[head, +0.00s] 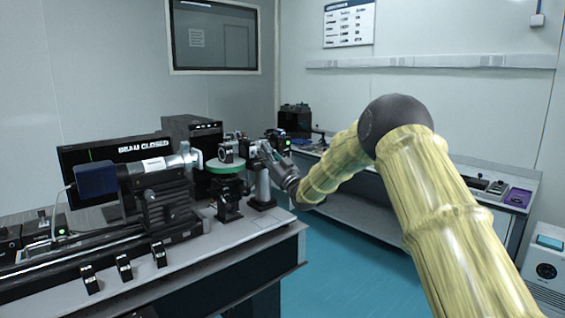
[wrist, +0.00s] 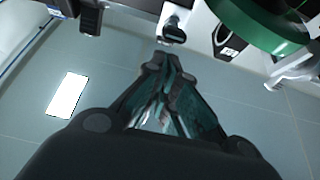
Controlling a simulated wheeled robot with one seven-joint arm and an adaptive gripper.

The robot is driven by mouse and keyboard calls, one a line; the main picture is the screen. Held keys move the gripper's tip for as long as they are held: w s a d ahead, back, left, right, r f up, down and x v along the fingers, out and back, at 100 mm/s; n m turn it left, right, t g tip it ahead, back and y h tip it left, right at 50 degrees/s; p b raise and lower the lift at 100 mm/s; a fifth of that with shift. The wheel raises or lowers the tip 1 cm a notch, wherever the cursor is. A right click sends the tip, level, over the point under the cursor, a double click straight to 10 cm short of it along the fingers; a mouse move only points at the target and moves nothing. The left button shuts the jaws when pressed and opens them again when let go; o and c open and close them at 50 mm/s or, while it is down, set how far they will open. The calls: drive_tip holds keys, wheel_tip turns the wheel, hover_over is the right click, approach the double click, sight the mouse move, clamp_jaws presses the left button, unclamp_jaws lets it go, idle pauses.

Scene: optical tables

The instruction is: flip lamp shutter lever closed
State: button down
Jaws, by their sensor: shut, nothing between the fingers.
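My gripper (head: 266,152) is at the right end of the optical table's row of instruments in the head view, beside a small dark housing (head: 284,146) with a green light. In the wrist view my gripper (wrist: 164,50) has its fingers drawn together at the tips, with nothing held. A short dark part with a pale end (wrist: 173,30) lies just beyond the fingertips; it may be the shutter lever, but I cannot tell, nor whether the tips touch it. The lever is not clearly visible in the head view.
A green round stage (head: 224,168) stands left of my gripper; its green rim (wrist: 270,32) shows in the wrist view. A black instrument with a silver tube (head: 168,162) and a monitor (head: 118,152) reading "CLOSED" are further left. Open blue floor (head: 335,262) lies right of the optical table.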

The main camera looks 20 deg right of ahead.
drive_tip(key=shift+r, duration=0.15)
drive_tip(key=b+v, duration=0.1)
drive_tip(key=v, duration=0.8)
drive_tip(key=shift+s+d+b, duration=0.2)
drive_tip(key=shift+b, duration=0.1)
